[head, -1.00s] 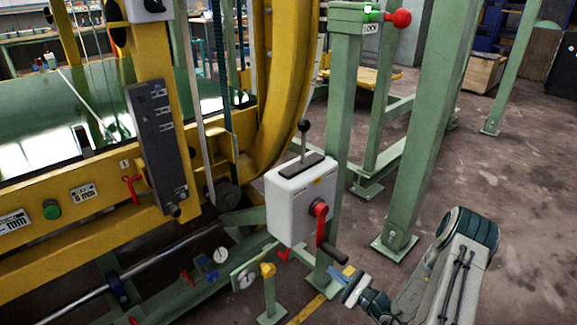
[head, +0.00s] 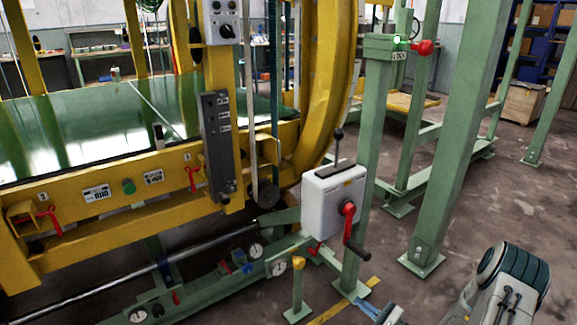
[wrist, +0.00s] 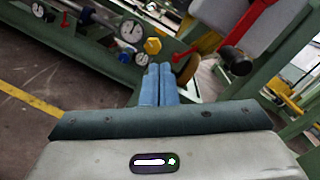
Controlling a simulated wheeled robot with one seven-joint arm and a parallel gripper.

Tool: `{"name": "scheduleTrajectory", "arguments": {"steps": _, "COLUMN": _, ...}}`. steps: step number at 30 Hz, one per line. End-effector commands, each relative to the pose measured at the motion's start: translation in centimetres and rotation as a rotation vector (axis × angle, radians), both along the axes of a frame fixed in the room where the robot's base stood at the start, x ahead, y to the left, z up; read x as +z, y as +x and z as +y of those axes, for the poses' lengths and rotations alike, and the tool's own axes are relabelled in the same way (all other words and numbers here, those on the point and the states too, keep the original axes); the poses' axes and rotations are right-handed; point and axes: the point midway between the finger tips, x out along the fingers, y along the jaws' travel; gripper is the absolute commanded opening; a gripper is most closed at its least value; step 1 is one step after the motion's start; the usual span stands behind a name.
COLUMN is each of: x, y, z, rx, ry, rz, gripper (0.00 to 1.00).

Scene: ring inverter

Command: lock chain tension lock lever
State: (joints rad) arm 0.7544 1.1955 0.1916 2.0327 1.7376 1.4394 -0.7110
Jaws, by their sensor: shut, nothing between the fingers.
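I cannot tell for sure which lever is the chain tension lock lever. A white control box (head: 322,207) on a green post carries a red crank (head: 348,212) with a black grip, and an upright black-knobbed lever (head: 338,135) on top. A red knob (head: 422,47) sticks out of a green head marked LOCK. Small red levers (head: 192,178) sit on the yellow frame. My gripper (head: 368,308) is low at the bottom edge, below the box, blue fingers together and empty. In the wrist view my gripper (wrist: 157,80) is shut, with the black grip (wrist: 235,61) to its upper right.
A thick green post (head: 440,150) stands right of the box. A short yellow-capped post (head: 298,275) and gauges (head: 279,268) are low at left. The large yellow ring frame (head: 345,80) is behind the box. Open floor (head: 480,205) lies at right.

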Motion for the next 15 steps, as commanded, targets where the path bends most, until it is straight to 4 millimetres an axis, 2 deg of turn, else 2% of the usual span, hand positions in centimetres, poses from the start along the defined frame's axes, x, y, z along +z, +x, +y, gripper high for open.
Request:
{"name": "scheduleTrajectory", "arguments": {"steps": 1, "x": 1.2, "y": -0.1, "z": 0.1, "rx": 0.022, "ry": -0.011, "rz": -0.003, "gripper": 0.0}}
{"name": "scheduleTrajectory", "arguments": {"steps": 5, "x": 3.6, "y": -0.4, "z": 1.0, "rx": 0.088, "ry": -0.039, "rz": -0.008, "gripper": 0.0}}
{"name": "scheduleTrajectory", "arguments": {"steps": 10, "x": 7.2, "y": -1.1, "z": 2.9, "rx": 0.206, "ry": -0.09, "rz": -0.013, "gripper": 0.0}}
{"name": "scheduleTrajectory", "arguments": {"steps": 14, "x": 11.1, "y": -2.0, "z": 4.9, "rx": 0.325, "ry": -0.15, "rz": -0.017, "gripper": 0.0}}
{"name": "scheduleTrajectory", "arguments": {"steps": 15, "x": 12.5, "y": -2.5, "z": 5.6, "rx": 0.37, "ry": -0.176, "rz": -0.019, "gripper": 0.0}}
